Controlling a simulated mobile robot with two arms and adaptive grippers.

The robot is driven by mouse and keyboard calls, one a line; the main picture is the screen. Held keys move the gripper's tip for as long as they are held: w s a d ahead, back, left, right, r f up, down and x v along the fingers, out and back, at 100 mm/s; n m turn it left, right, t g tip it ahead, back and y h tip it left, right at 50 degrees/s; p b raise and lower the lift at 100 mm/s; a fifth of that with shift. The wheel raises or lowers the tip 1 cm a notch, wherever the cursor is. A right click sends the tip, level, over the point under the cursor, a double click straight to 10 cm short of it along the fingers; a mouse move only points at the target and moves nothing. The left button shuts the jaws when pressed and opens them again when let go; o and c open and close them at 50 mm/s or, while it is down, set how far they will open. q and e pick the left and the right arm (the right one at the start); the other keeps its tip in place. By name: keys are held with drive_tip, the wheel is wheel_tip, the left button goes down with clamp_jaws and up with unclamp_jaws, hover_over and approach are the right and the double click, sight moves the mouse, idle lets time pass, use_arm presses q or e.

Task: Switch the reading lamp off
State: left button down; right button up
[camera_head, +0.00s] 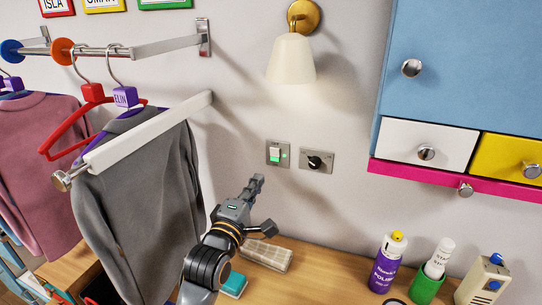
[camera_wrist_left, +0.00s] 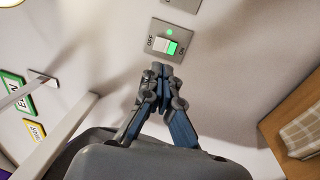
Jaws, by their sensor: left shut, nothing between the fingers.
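The reading lamp (camera_head: 292,58) is a white shade on a brass wall mount, with a bright patch of wall below it. Below it are a rocker switch (camera_head: 277,153) with a green light and a plate with a black rotary knob (camera_head: 315,162). In the left wrist view the rocker switch (camera_wrist_left: 165,46) shows an OFF mark, a white and green rocker and a lit green dot. My left gripper (camera_head: 257,181) is shut and empty, just below the rocker switch; its fingertips (camera_wrist_left: 161,68) appear apart from it. My right gripper is not in view.
A folded cloth (camera_head: 265,256), a purple bottle (camera_head: 386,264) and a green cup (camera_head: 425,288) stand on the wooden top. A blue cabinet (camera_head: 460,65) hangs at right.

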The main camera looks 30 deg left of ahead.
sight(275, 151)
use_arm(q)
drive_tip(key=p+x, duration=0.2)
drive_tip(key=x, duration=0.7)
drive_tip(key=shift+w+a+r+p, duration=0.1)
drive_tip(key=shift+w+p, duration=0.1)
drive_tip(key=shift+p, duration=0.2)
drive_tip(key=shift+w+a, duration=0.1)
drive_tip(key=shift+w, duration=0.3)
drive_tip(key=shift+w+r+p, duration=0.15)
drive_tip(key=shift+p, duration=0.15)
